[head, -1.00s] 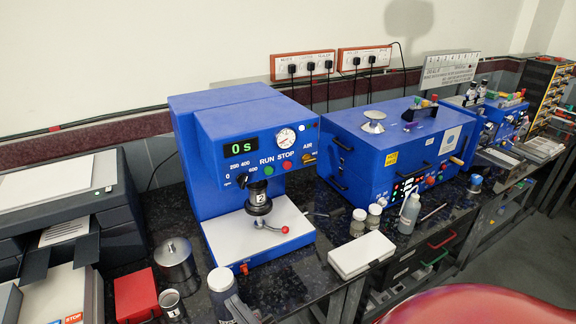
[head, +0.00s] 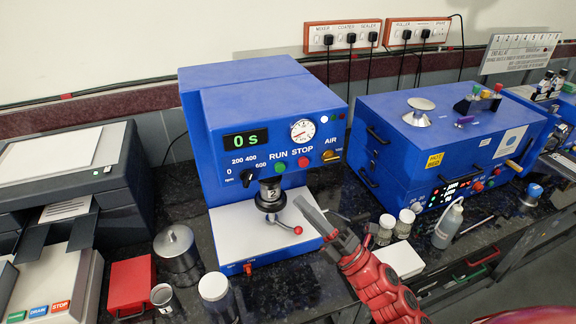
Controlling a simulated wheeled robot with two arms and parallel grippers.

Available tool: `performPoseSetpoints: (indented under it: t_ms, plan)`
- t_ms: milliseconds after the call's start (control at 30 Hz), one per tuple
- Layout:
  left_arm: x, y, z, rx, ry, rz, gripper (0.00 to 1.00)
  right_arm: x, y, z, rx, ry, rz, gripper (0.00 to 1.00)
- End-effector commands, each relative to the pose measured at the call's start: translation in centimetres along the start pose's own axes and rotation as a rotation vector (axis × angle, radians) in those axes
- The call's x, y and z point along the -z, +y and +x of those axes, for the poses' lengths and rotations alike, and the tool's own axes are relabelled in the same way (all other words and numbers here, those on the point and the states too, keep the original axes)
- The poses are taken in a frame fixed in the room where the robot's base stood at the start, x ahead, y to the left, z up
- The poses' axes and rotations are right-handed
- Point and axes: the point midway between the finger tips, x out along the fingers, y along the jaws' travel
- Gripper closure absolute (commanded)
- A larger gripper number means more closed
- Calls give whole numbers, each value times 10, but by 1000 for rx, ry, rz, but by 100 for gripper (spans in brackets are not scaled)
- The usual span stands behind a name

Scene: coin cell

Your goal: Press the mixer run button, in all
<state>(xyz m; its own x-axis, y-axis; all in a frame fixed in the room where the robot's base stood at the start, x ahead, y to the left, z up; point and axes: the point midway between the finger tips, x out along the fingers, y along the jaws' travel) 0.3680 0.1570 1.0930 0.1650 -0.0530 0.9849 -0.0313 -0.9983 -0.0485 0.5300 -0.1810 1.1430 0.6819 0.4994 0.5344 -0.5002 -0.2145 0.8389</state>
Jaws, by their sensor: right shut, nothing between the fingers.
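The blue mixer (head: 245,90) stands on the dark counter, its front facing me. Its display reads "0 s". The green RUN button (head: 281,168) is on the front panel, left of the red STOP button (head: 303,162). Below hangs a black mixing head (head: 268,196) over a white base plate (head: 235,232). My right gripper (head: 306,203) is shut and empty. In the picture its tips lie below and right of the RUN button, near the red-knobbed lever (head: 298,230), and appear apart from the button. My left gripper is not in view.
A second blue machine (head: 385,115) stands to the right, with glass jars (head: 404,224) and a wash bottle (head: 448,224) in front. A metal pot (head: 177,250), red box (head: 130,285) and white-lidded jar (head: 214,288) stand front left. A grey device (head: 75,185) is at far left.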

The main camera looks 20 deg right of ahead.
Motion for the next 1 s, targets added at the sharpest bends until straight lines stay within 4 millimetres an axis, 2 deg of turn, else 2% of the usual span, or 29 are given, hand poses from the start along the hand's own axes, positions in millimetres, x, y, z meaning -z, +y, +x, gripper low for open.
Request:
performPoseSetpoints:
  t_ms: [333, 733, 800, 1000]
  plan:
    - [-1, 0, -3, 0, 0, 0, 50, -4, -5, 6, -2, 2, 3, 100]
    - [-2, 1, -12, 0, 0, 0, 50, -30, -32, 45, -5, 4, 4, 100]
    - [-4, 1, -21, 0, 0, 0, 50, -34, -38, 48, -4, 4, 2, 100]
    - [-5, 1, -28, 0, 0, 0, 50, -42, -44, 58, -3, 3, 3, 100]
